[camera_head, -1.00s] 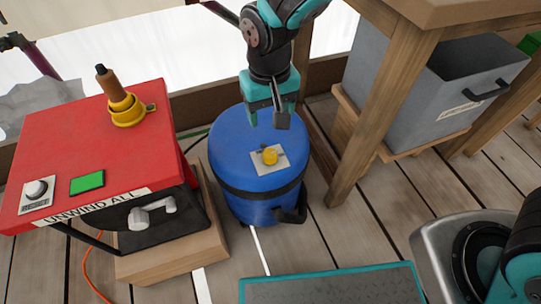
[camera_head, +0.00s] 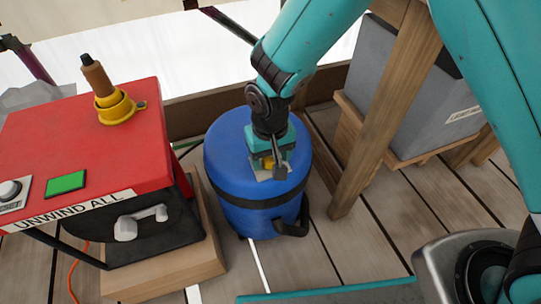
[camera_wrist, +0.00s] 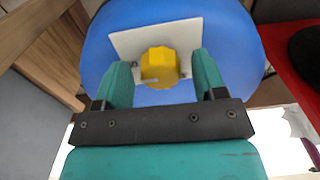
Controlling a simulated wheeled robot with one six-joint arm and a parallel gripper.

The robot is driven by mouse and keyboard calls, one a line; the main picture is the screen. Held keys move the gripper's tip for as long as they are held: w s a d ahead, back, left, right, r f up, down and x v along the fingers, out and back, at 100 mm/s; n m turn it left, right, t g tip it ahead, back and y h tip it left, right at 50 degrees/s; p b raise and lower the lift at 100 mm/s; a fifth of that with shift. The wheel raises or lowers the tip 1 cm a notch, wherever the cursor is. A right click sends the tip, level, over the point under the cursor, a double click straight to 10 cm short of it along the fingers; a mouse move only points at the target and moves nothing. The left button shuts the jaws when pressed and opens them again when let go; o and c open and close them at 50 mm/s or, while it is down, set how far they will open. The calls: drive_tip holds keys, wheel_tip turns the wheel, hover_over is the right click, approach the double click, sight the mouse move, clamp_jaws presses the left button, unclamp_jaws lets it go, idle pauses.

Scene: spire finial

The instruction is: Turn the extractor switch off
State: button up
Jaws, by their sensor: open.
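The extractor is a blue drum (camera_head: 228,160) with a black band, standing on the plank floor. A yellow knob, the switch (camera_head: 269,163), sits on a pale plate on its top. In the wrist view the yellow switch (camera_wrist: 159,67) lies between the two fingertips, with the white plate (camera_wrist: 125,43) behind it. My gripper (camera_head: 271,166) is directly over the switch and hides part of it in the head view. The teal fingers of my gripper (camera_wrist: 163,80) are apart, one on each side of the switch, with visible gaps.
A red-topped unit (camera_head: 75,140) with a green button (camera_head: 66,184), a reset knob and a yellow-ringed handle (camera_head: 118,107) stands left of the drum. A wooden table leg (camera_head: 380,115) and a grey bin (camera_head: 410,90) are close on the right.

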drive_tip(key=c, duration=0.9)
